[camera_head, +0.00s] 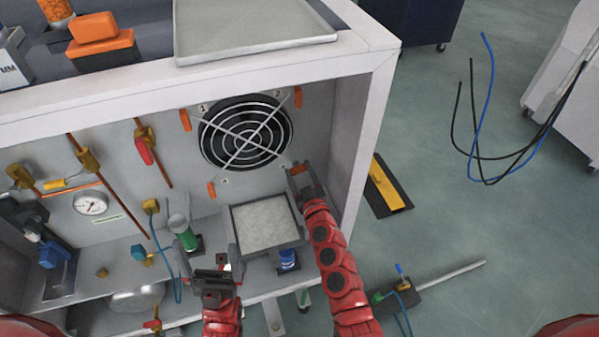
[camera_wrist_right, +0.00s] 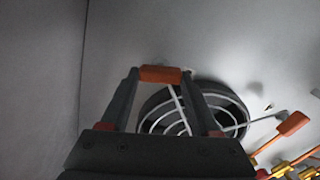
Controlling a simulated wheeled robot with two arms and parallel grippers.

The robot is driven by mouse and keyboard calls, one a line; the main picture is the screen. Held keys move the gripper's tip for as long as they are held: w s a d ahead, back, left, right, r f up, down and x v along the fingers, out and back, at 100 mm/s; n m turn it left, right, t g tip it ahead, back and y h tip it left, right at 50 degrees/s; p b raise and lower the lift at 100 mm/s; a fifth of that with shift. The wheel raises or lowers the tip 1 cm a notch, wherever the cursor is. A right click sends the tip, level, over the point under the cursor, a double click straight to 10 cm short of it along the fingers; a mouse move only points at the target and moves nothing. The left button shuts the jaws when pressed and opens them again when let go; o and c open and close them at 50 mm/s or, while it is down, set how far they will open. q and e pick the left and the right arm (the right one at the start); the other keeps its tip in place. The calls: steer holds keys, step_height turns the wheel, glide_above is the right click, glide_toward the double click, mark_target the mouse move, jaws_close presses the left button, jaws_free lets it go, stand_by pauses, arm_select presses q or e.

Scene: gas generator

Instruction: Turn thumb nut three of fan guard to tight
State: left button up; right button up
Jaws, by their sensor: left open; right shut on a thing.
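The round black fan guard (camera_head: 246,134) sits on the cabinet's back wall, with orange thumb nuts near its corners. My right gripper (camera_head: 301,177) is shut on the lower right thumb nut (camera_head: 299,169). In the right wrist view this nut (camera_wrist_right: 160,74) lies between the fingertips, in front of the wall beside the guard (camera_wrist_right: 190,110). The other nuts are at the upper left (camera_head: 185,120), upper right (camera_head: 298,96) and lower left (camera_head: 212,190). My left gripper (camera_head: 209,262) is open and empty, low at the front of the cabinet. No number shows on any nut.
A square filter-like tray (camera_head: 263,224) sits below the guard, between my arms. A green-based cylinder (camera_head: 186,236) and a blue knob (camera_head: 288,259) stand nearby. Copper pipes with valves and a gauge (camera_head: 91,203) are at the left. The cabinet's right side wall (camera_head: 358,130) is close to my right arm.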

steer(key=m+b, duration=0.1)
steer(key=m, duration=0.1)
steer(key=m+b, duration=0.1)
steer(key=m, duration=0.1)
steer(key=shift+d+f+m, duration=0.15)
steer(key=shift+m, duration=0.25)
steer(key=m+b, duration=0.1)
steer(key=m, duration=0.2)
steer(key=shift+w+d+m+b, duration=0.1)
steer(key=shift+m+b, duration=0.2)
steer(key=m, duration=0.2)
steer(key=shift+f+m+b, duration=0.1)
steer(key=shift+m+b, duration=0.3)
steer(key=m+b, duration=0.1)
steer(key=m, duration=0.4)
steer(key=shift+d, duration=0.1)
steer(key=shift+f+m, duration=0.1)
steer(key=shift+m, duration=2.4)
